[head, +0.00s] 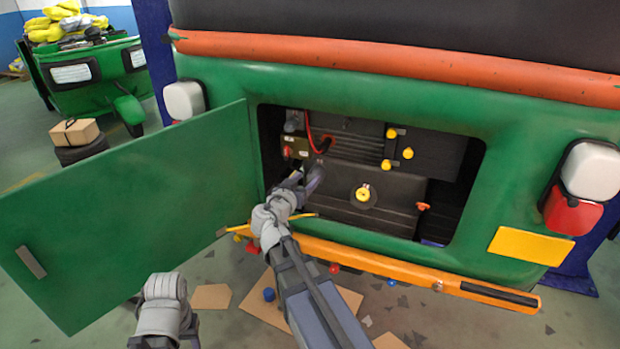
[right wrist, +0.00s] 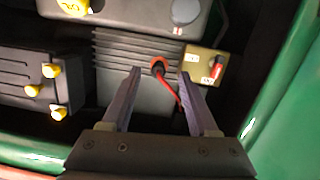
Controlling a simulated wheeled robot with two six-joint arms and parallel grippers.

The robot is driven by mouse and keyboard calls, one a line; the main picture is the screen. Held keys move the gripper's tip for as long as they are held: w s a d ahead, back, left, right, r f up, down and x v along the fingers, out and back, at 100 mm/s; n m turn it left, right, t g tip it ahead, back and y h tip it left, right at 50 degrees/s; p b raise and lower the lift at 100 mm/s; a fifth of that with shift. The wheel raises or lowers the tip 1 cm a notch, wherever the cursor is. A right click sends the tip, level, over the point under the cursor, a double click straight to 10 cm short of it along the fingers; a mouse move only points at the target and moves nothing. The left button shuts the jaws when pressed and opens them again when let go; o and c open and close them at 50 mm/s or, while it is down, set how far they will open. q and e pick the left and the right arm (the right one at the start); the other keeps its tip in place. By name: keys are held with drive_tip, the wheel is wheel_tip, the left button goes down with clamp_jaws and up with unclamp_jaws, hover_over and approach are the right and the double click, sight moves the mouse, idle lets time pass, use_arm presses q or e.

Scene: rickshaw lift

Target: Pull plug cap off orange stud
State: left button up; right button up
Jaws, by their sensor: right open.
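A dark plug cap with a red-orange ring (right wrist: 158,67) sits on the ribbed grey block inside the open bay, and a red cable runs from it. In the head view the cap (head: 323,146) is up and to the right of my right gripper (head: 315,175). The stud under the cap cannot be made out apart from that ring. In the right wrist view my right gripper (right wrist: 159,74) is open, its two fingers apart, with the cap showing between their tips. I cannot tell how deep the cap lies between them.
The green door (head: 130,215) hangs open at left. Yellow caps (head: 391,133) are on the bay's right side, a yellow round cap (head: 363,194) below. A box with a red switch (head: 290,150) is left of the cap. The orange bumper (head: 400,272) runs below the opening.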

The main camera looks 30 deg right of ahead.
sight(322, 150)
drive_tip(key=shift+w+d+r+m+t+h, duration=0.35)
drive_tip(key=shift+w+d+r+t, duration=0.55)
drive_tip(key=shift+d+r, duration=0.3)
drive_tip(key=shift+x, duration=4.95)
drive_tip(key=shift+s, duration=0.1)
drive_tip(key=shift+c, duration=0.3)
clamp_jaws()
